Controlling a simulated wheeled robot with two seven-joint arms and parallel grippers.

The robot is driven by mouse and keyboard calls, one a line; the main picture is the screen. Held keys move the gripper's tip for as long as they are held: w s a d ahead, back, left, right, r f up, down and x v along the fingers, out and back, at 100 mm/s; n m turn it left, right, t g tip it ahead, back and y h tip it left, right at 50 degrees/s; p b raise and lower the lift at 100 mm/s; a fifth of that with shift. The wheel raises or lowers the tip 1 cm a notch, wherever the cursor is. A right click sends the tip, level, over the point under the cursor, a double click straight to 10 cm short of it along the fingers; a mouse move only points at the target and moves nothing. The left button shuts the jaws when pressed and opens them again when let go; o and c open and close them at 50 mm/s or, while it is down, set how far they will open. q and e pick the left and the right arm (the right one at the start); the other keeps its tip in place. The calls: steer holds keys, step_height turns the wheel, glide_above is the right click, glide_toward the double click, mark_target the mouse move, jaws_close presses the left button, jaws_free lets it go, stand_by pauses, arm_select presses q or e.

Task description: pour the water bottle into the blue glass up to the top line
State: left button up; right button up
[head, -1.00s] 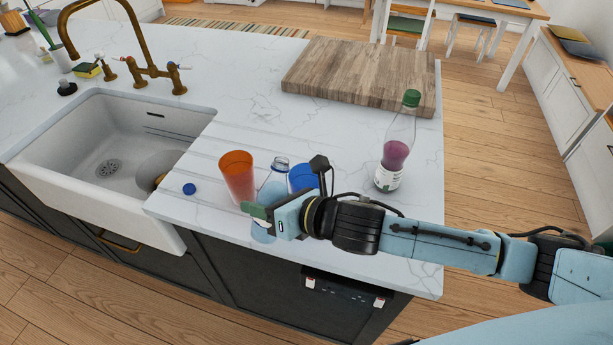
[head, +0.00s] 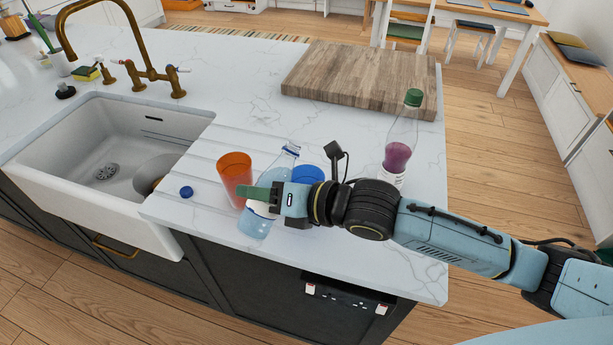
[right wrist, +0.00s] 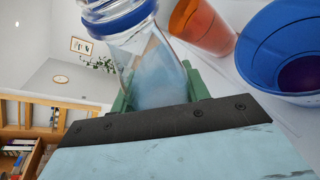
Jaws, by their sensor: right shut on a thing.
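The clear water bottle (head: 257,223), uncapped and with pale blue water inside, leans with its mouth up and to the right in the head view. My right gripper (head: 268,196) is shut around its middle. In the right wrist view the bottle's neck (right wrist: 122,20) shows close up, with a blue ring. The blue glass (head: 307,174) stands just right of the bottle, partly hidden by my gripper. In the right wrist view the blue glass (right wrist: 252,50) is open at the top, with a dark purple round area inside. My left gripper is not in view.
An orange glass (head: 235,176) stands close left of the bottle. A blue cap (head: 186,192) lies near the sink (head: 150,215). A green-capped bottle with purple liquid (head: 398,152) stands behind my right arm. A wooden board (head: 355,75) lies at the back. The counter's front edge is close.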

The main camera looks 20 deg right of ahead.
steer(key=shift+r, duration=0.1)
steer(key=shift+s+a+f, duration=0.1)
steer(key=shift+f, duration=0.1)
steer(key=shift+f+b, duration=0.45)
steer(key=shift+b, duration=0.35)
steer(key=shift+s+a+f+m+y+b, duration=0.15)
steer(key=shift+f+m+y+b, duration=0.15)
steer(key=shift+f+b, duration=0.65)
steer(key=shift+s+a+f+m+y+b, duration=0.15)
steer(key=shift+f+m+b, duration=0.25)
steer(key=shift+f+b, duration=0.55)
steer(key=shift+w+r, duration=0.15)
steer(key=shift+r, duration=0.15)
steer(key=shift+a+r+m+y, duration=0.2)
steer(key=shift+r+m+y, duration=0.15)
steer(key=shift+r+m, duration=0.3)
steer(key=shift+s+a+r+m+y+p, duration=0.15)
steer(key=shift+s+r+m+y+p, duration=0.2)
steer(key=shift+r+m, duration=0.3)
steer(key=shift+w+d+r+m+y+b, duration=0.15)
steer(key=shift+r+m+b, duration=0.1)
steer(key=shift+r+m, duration=0.1)
steer(key=shift+w+d+r+m+y+b, duration=0.1)
steer(key=shift+w+d+r+m+b, duration=0.05)
steer(key=shift+r+m+b, duration=0.15)
stand_by(0.9)
